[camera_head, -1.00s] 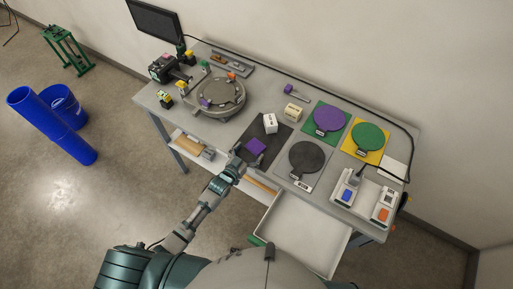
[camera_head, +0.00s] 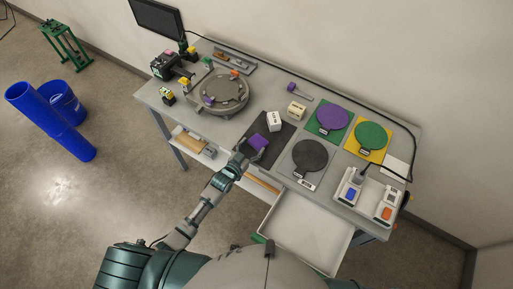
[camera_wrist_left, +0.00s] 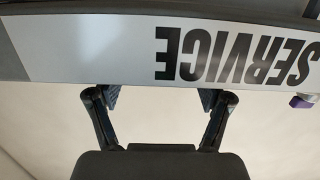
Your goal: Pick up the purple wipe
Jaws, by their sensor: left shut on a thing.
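I cannot tell if this is one wipe or two pieces. My left gripper (camera_head: 245,154) is at the wipe's near left edge, shut on it. The contact is too small to see clearly. In the left wrist view the fingers (camera_wrist_left: 160,98) stand apart, and the wipe between them cannot be made out. My right gripper is not in view.
Round paddles lie to the right, including a black one (camera_head: 310,156). An open drawer (camera_head: 300,238) juts out at the front. A white strip reading SERVICE (camera_wrist_left: 110,50) crosses the left wrist view.

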